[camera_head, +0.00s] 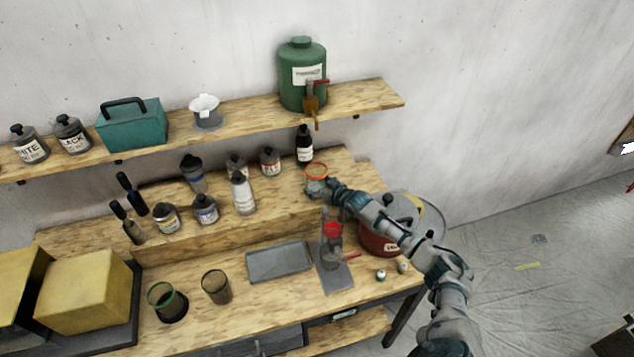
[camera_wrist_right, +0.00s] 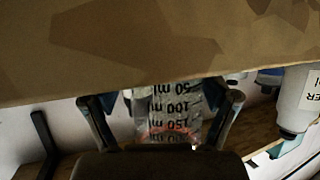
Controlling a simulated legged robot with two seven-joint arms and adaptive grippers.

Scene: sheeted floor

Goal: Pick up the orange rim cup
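The orange rim cup (camera_head: 316,171) is a clear cup standing on the raised wooden ledge at the back of the bench. My right gripper (camera_head: 322,187) is at the cup, its arm reaching in from the lower right and hiding part of it. In the right wrist view, the clear cup (camera_wrist_right: 168,112) shows inverted, with black ml markings and a faint orange rim. The right gripper's fingers (camera_wrist_right: 162,108) stand on both sides of it with small gaps, so the gripper looks open around the cup. My left gripper is out of view.
A dark bottle (camera_head: 304,145) stands just behind the cup, and several paint bottles stand to its left. The red pot (camera_head: 377,240) is under my right forearm. A green-rimmed cup (camera_head: 167,302) and a brown cup (camera_head: 216,287) stand on the lower bench near a grey tray (camera_head: 279,261).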

